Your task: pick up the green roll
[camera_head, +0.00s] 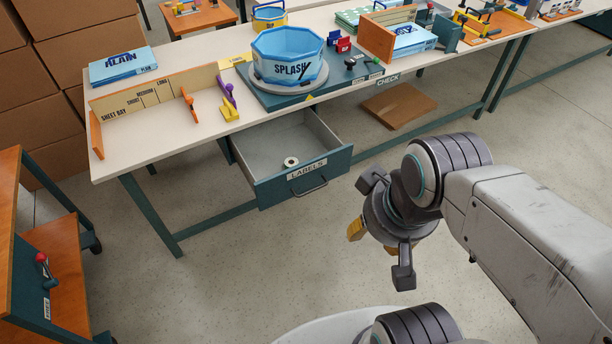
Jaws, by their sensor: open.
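A small roll (291,162) lies inside the open drawer (329,163) marked LABELS, under the front of the bench. The roll looks whitish with a dark centre; it is too small to tell whether any of it is green. No clearly green roll shows elsewhere. My gripper (386,230) is open, with its fingers spread and nothing seen between them. In the picture it is to the right of and below the drawer, apart from it.
The bench (200,120) carries a blue SPLASH tub (289,57) on a round stand, a sheet bay (150,97) and blue sheet stacks. An orange-topped cart (62,265) stands at left. A brown board (397,106) lies below the bench. Floor before the drawer is clear.

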